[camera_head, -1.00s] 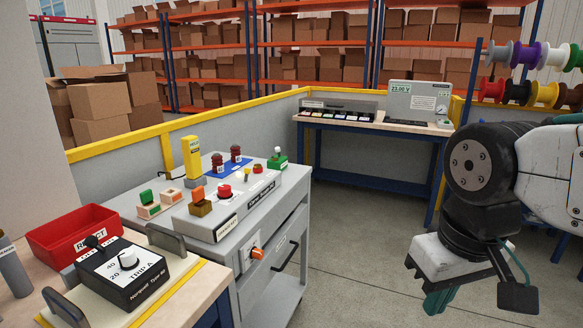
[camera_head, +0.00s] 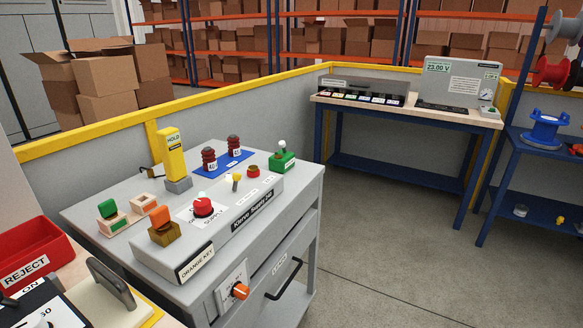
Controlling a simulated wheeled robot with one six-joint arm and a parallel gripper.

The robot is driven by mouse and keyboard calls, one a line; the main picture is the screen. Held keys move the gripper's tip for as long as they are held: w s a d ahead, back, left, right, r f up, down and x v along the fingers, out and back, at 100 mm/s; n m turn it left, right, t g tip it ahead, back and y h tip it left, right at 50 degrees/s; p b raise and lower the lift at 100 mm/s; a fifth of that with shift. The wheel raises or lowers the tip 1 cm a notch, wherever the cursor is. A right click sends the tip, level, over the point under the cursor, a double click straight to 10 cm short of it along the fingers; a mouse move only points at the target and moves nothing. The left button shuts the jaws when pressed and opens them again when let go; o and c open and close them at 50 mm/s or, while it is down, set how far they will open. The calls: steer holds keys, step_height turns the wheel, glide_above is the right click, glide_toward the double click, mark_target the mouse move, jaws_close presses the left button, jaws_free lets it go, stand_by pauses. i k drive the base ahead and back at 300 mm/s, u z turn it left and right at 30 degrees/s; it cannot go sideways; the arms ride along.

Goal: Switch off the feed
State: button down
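An orange-handled rotary switch (camera_head: 240,291) is on the cabinet's front face. Switch positions are too small to read. My gripper is not in view.
A yellow "HOLD" post (camera_head: 171,153), two dark red insulators (camera_head: 209,160) and a green block (camera_head: 283,161) stand behind the box. A red reject bin (camera_head: 27,255) is at lower left. Floor (camera_head: 400,265) to the right is clear.

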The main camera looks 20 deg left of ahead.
mark_target(236, 177)
steer(key=u, duration=0.2)
steer(key=i, duration=0.55)
steer(key=u, duration=0.8)
steer(key=i, duration=0.3)
steer(key=u, duration=0.4)
